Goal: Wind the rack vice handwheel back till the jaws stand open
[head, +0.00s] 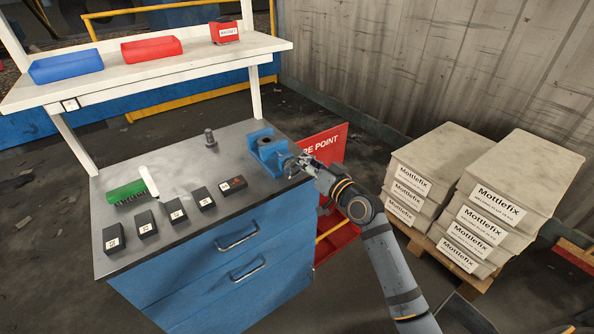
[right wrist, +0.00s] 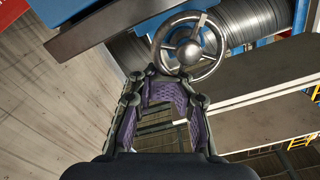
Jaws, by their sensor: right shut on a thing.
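The blue rack vice (head: 266,150) stands at the right end of the workbench top. Its metal handwheel (right wrist: 188,46) has a round rim, spokes and a domed hub, and fills the upper middle of the right wrist view. My right gripper (head: 301,162) reaches the wheel side of the vice from the right. In the right wrist view its fingers (right wrist: 176,84) are at the wheel's lower rim, shut on it; the exact contact is hard to see. How far the jaws stand apart cannot be told. My left gripper is not in view.
A green brush (head: 126,190), several black labelled blocks (head: 177,211) and a small grey post (head: 210,138) are on the bench. A white shelf (head: 170,68) holds bins above. A red sign (head: 325,145) stands behind my gripper; stacked Mottlefix sacks (head: 495,205) are at right.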

